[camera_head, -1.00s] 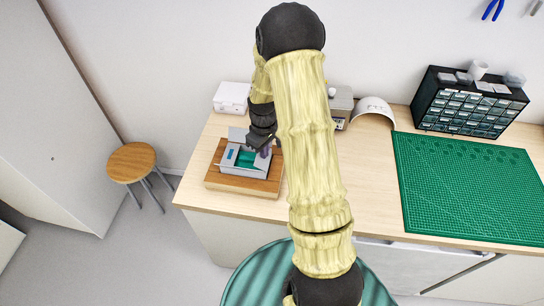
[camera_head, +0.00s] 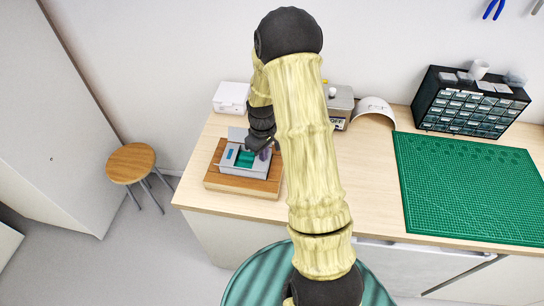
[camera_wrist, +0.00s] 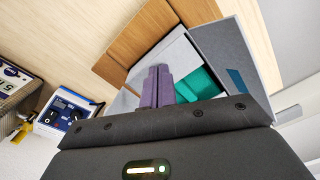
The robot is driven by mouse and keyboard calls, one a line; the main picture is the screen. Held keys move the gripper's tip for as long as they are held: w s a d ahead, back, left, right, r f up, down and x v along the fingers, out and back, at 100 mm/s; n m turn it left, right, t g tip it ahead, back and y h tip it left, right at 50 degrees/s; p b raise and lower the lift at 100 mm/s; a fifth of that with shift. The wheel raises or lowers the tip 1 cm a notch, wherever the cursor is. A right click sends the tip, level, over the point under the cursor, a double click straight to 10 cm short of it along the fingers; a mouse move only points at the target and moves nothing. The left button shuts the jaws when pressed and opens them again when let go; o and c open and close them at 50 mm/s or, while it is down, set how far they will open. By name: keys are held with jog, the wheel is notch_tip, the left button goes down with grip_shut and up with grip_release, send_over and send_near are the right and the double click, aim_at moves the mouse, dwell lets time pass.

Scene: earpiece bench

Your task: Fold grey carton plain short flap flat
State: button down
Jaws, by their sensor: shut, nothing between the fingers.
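The grey carton (camera_head: 232,168) sits on a wooden board on the bench, with teal showing inside it. In the wrist view a large grey flap (camera_wrist: 228,45) with a blue patch stands open at the right, and a paler grey panel (camera_wrist: 172,52) lies beyond the fingertips. The teal inside (camera_wrist: 199,84) shows between them. My gripper (camera_wrist: 158,72) is shut and empty, its purple fingers together over the carton's edge. In the head view my gripper (camera_head: 265,153) is at the carton's right end. I cannot tell whether the fingertips touch a flap; the gripper hides the carton's near part.
The wooden board (camera_head: 240,186) lies near the bench's left end. A white box (camera_head: 231,97) stands behind it. A scale-like device (camera_head: 339,106) and a white curved stand (camera_head: 374,110) are to the right. The green mat (camera_head: 470,190) and drawer cabinet (camera_head: 468,108) lie farther right.

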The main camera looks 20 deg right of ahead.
notch_tip(320, 180, up, 9)
jog(key=p, duration=0.6)
jog(key=shift+p, duration=0.35)
dwell(0.4)
jog(key=s+a+r+m+t+b, duration=0.1)
jog(key=s+a+r+m+b, duration=0.1)
jog(key=s, duration=0.6)
jog(key=s+a+r+m+t+b, duration=0.1)
jog(key=s+a+r+m+b, duration=0.2)
jog(key=s, duration=0.5)
notch_tip(320, 180, up, 2)
jog(key=a+b, duration=0.1)
jog(key=a, duration=0.1)
jog(key=shift+s+a+t, duration=0.2)
jog(key=shift+a+t, duration=0.1)
jog(key=shift+a, duration=0.1)
